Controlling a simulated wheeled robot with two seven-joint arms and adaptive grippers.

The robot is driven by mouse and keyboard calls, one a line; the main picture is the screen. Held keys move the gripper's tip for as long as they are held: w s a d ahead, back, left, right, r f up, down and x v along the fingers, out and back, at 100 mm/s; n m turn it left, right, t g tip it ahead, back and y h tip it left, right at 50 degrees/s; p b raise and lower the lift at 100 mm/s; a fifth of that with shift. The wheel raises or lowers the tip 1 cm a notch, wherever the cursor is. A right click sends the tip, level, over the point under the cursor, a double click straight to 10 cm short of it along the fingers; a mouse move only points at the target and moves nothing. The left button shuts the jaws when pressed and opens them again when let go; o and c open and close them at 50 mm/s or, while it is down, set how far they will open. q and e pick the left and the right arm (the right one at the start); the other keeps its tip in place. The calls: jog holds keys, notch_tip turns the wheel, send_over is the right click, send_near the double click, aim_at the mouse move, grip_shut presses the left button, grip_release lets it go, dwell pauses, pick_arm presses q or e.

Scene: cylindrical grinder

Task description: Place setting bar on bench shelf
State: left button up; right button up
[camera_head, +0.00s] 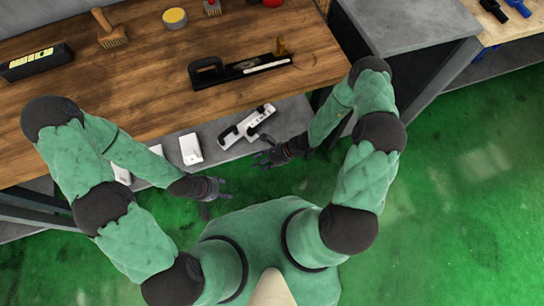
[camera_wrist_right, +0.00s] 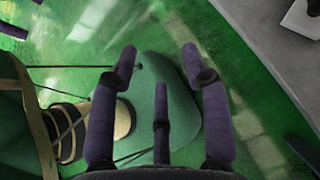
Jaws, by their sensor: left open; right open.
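A long white and grey bar with black parts (camera_head: 247,126) lies at a slant on the grey bench shelf (camera_head: 288,122), below the wooden top; it looks like the setting bar, though I cannot be sure. My right gripper (camera_head: 266,158) is open and empty, just in front of the shelf edge and apart from the bar. Its spread fingers show in the right wrist view (camera_wrist_right: 158,62) with nothing between them. My left gripper (camera_head: 218,188) is open and empty, lower and to the left, over the floor.
White blocks (camera_head: 190,149) also lie on the shelf. On the wooden bench top (camera_head: 150,85) are a black plane-like tool (camera_head: 225,74), a brush (camera_head: 109,30), a yellow-topped tin (camera_head: 175,18) and a black box (camera_head: 35,62). A grey cabinet (camera_head: 410,30) stands at right. The green floor is clear.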

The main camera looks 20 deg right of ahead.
jog(key=s+d+r+n+g+h, duration=0.1)
jog(key=s+d+n+g+h, duration=0.25)
jog(key=s+n, duration=0.6)
jog(key=r+n+h, duration=0.1)
jog(key=n, duration=0.1)
jog(key=w+r+n+t, duration=0.1)
jog(key=r+n, duration=0.1)
jog(key=n, duration=0.1)
jog(key=a+r+n+t+h, duration=0.1)
jog(key=n, duration=0.2)
jog(key=shift+w+r+t+h, duration=0.15)
jog(key=shift+r+t+h, duration=0.1)
jog(key=shift+r+h, duration=0.15)
jog(key=shift+r+p, duration=0.9)
